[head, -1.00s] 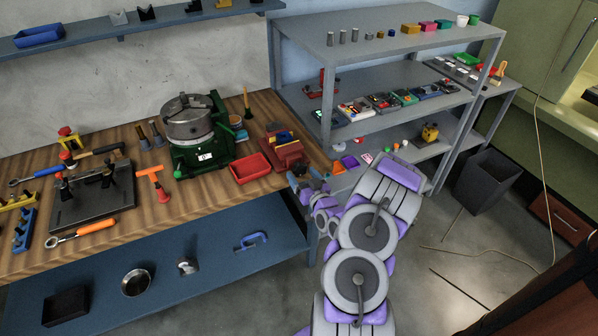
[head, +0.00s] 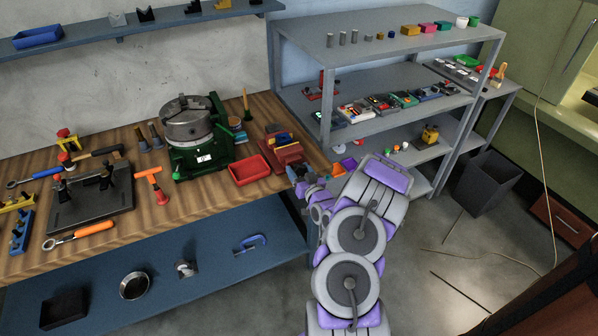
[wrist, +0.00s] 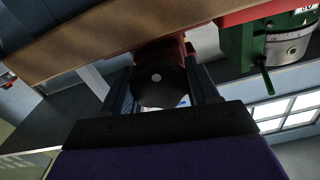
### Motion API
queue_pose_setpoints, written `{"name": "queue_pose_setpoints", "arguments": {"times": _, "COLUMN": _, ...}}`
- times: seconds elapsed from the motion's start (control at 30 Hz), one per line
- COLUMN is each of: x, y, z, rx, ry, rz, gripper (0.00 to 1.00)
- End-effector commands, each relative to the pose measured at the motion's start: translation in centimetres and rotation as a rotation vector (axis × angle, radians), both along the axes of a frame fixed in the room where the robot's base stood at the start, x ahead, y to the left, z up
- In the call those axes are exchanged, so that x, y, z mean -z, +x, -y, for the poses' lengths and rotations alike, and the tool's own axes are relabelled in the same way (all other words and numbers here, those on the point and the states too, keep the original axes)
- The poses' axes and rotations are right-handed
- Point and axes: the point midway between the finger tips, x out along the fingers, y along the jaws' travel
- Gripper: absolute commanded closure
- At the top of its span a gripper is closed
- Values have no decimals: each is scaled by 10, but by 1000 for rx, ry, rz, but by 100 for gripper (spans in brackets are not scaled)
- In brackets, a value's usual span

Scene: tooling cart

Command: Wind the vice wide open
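The red vice (head: 284,154) sits at the right end of the wooden bench, beside a red tray. Its red body shows partly in the wrist view (wrist: 163,48), behind a dark, round-looking end piece with a pale centre dot (wrist: 157,84). My gripper (head: 299,173) is at the bench's front right edge, close to the vice's near end. In the wrist view my gripper (wrist: 161,75) is open, with one dark finger on each side of the end piece. I cannot tell whether the fingers touch it. The vice's jaw gap is not clear from here.
A red tray (head: 249,169) and a green machine with a round grey chuck (head: 187,121) stand left of the vice. A grey shelf unit (head: 333,73) with small items stands close on the right. A blue lower shelf (head: 215,252) runs under the bench.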

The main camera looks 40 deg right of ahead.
Motion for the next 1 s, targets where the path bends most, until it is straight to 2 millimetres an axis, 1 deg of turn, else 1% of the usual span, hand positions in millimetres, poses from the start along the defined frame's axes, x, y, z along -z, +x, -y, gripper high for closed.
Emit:
{"name": "queue_pose_setpoints", "arguments": {"times": 0.03, "x": 0, "y": 0, "z": 0, "rx": 0, "ry": 0, "rz": -1, "gripper": 49}}
{"name": "queue_pose_setpoints", "arguments": {"times": 0.27, "x": 1, "y": 0, "z": 0, "rx": 1, "ry": 0, "rz": -2, "gripper": 71}}
{"name": "queue_pose_setpoints", "arguments": {"times": 0.47, "x": 0, "y": 0, "z": 0, "rx": 2, "ry": -13, "rz": -6, "gripper": 71}}
{"name": "queue_pose_setpoints", "arguments": {"times": 0.67, "x": -1, "y": 0, "z": 1, "rx": 1, "ry": -79, "rz": -25, "gripper": 71}}
{"name": "queue_pose_setpoints", "arguments": {"times": 0.87, "x": 0, "y": -1, "z": 0, "rx": 1, "ry": -217, "rz": -60, "gripper": 71}}
{"name": "queue_pose_setpoints", "arguments": {"times": 1.0, "x": -2, "y": 0, "z": 1, "rx": 0, "ry": -345, "rz": -90, "gripper": 71}}
